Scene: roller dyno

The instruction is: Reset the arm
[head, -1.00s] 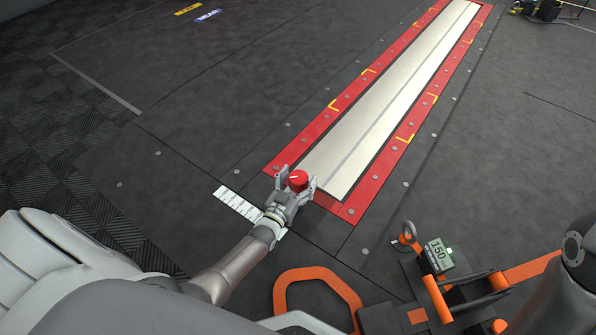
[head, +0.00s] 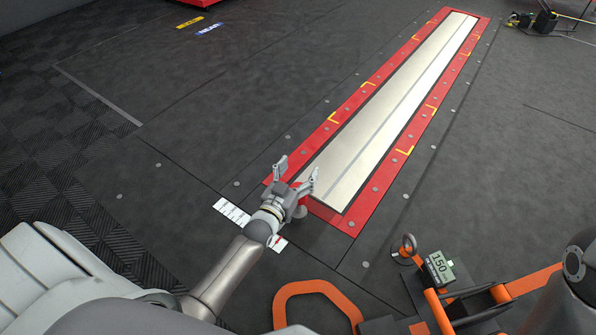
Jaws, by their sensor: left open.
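My left gripper (head: 297,171) is open, its two fingers spread and pointing away from me. It hangs over the near left corner of the red-framed dyno bed (head: 345,222), with no object visible between the fingertips. My right gripper is out of view; only part of my right arm shows at the right edge.
An orange and black jack-like device (head: 437,312) with a display reading 150 (head: 440,267) stands at lower right. Small equipment (head: 545,20) stands at far right.

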